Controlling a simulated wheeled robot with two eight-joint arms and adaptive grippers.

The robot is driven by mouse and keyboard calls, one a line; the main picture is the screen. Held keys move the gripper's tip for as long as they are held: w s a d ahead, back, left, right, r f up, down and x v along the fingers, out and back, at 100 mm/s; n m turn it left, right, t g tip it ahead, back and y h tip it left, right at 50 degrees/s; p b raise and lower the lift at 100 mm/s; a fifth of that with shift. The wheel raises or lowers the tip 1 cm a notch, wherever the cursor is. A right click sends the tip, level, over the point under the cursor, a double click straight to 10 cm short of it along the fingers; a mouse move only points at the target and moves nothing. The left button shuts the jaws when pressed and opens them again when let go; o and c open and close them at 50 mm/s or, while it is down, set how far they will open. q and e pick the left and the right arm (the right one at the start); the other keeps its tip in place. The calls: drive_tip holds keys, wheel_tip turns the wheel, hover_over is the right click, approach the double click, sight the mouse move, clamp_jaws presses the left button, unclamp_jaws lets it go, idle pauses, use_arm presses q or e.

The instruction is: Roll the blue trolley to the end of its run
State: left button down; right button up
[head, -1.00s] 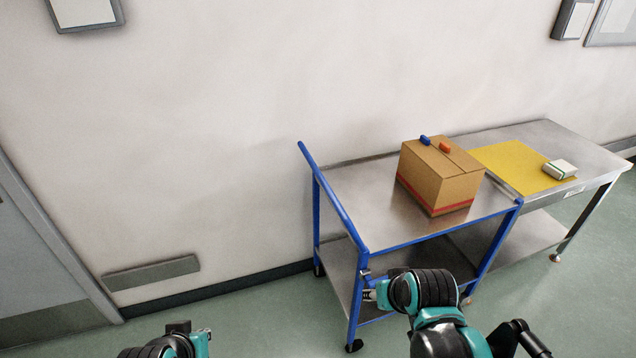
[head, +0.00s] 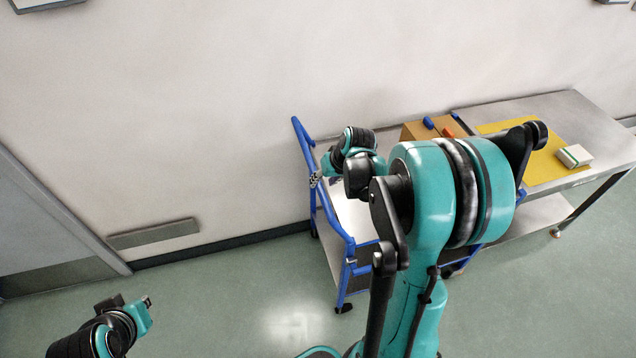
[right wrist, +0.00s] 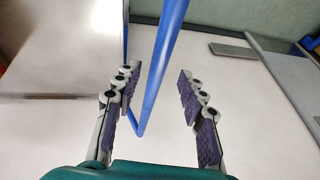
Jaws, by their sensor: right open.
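The blue trolley (head: 347,234) stands against the steel table, with its blue push handle on the left side. My right arm hides much of its top. My right gripper (head: 316,180) is at the handle. In the right wrist view the blue handle bar (right wrist: 163,65) runs between the two open fingers of my right gripper (right wrist: 157,95), apart from both pads.
The steel table (head: 560,105) is right of the trolley, bearing a yellow mat (head: 540,163) and a small white-and-green box (head: 574,156). A wall runs behind, with a grey vent plate (head: 152,233) and a door (head: 45,235) at left. The floor left of the trolley is clear.

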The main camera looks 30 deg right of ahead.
sight(320, 185)
drive_tip(key=x, duration=0.3)
drive_tip(key=shift+w+f+b, duration=0.1)
drive_tip(key=shift+f+b, duration=0.05)
drive_tip(key=shift+b, duration=0.15)
clamp_jaws()
drive_tip(key=w+a, duration=0.4)
drive_tip(key=a, duration=1.2)
drive_tip(key=w+a+b, duration=0.1)
drive_tip(key=w+a, duration=0.2)
drive_tip(key=a, duration=1.3)
drive_tip(key=w+a+b, duration=0.1)
drive_tip(key=w+a, duration=0.3)
drive_tip(key=a, duration=1.2)
drive_tip(key=shift+w+a, duration=0.15)
drive_tip(key=shift+w, duration=0.15)
unclamp_jaws()
